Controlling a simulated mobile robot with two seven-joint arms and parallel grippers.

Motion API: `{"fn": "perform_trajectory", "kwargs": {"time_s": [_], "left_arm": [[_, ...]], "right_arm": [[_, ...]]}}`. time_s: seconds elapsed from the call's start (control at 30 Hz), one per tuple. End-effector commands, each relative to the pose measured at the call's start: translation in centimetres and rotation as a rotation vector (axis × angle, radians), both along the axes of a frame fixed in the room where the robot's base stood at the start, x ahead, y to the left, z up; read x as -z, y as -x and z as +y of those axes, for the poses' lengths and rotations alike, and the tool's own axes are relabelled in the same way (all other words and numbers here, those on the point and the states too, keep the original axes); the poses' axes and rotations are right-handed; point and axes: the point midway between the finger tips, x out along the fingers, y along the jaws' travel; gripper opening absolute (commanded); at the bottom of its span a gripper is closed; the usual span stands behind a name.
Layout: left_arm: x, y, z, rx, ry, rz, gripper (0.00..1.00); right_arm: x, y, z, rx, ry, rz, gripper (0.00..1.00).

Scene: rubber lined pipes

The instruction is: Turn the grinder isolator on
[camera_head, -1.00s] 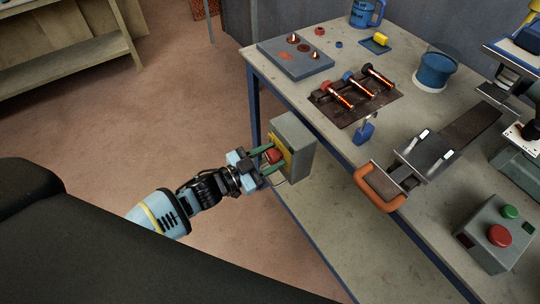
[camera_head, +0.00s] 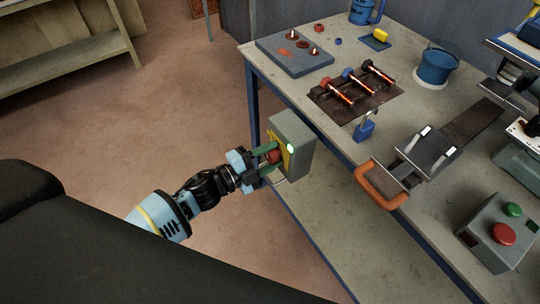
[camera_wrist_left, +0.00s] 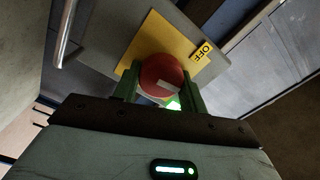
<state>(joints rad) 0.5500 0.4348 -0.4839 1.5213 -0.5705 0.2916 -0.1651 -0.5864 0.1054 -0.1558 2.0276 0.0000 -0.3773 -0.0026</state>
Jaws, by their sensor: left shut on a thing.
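The grinder isolator is a grey box (camera_head: 293,139) on the side of the workbench, with a yellow plate and a red round knob (camera_head: 273,156). My left gripper (camera_head: 271,157) is shut on the knob, one green finger on each side of it. In the left wrist view the red knob (camera_wrist_left: 161,76) carries a pale bar mark, tilted. The yellow plate (camera_wrist_left: 143,42) lies behind it, with an "OFF" label (camera_wrist_left: 203,51) at its right. A green glow (camera_wrist_left: 173,104) shows below the knob. A small bright lamp (camera_head: 290,148) is lit on the box. My right gripper is not in view.
The workbench (camera_head: 340,165) stands right of the isolator. It holds a dark mat with several pipe pieces (camera_head: 354,87), an orange-handled device (camera_head: 380,183), a blue pot (camera_head: 436,67) and a grey box with red and green buttons (camera_head: 498,236). The floor on the left is clear.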

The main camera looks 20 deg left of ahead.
Motion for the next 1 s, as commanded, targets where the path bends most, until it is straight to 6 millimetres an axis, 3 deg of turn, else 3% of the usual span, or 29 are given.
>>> {"fn": "perform_trajectory", "kwargs": {"time_s": [0.3, 0.9, 0.93, 1.0], "left_arm": [[0.12, 0.04, 0.00, -0.001, -0.111, -0.086, 0.19], [0.12, 0.03, 0.01, 0.000, -0.143, -0.110, 0.19], [0.12, 0.03, 0.01, 0.000, -0.143, -0.110, 0.45], [0.12, 0.03, 0.01, 0.000, -0.142, -0.109, 0.54]], "right_arm": [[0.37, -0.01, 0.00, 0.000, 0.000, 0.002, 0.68], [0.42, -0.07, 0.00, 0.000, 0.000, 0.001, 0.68], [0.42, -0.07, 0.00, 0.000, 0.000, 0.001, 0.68], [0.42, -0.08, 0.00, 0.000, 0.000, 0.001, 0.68]]}}
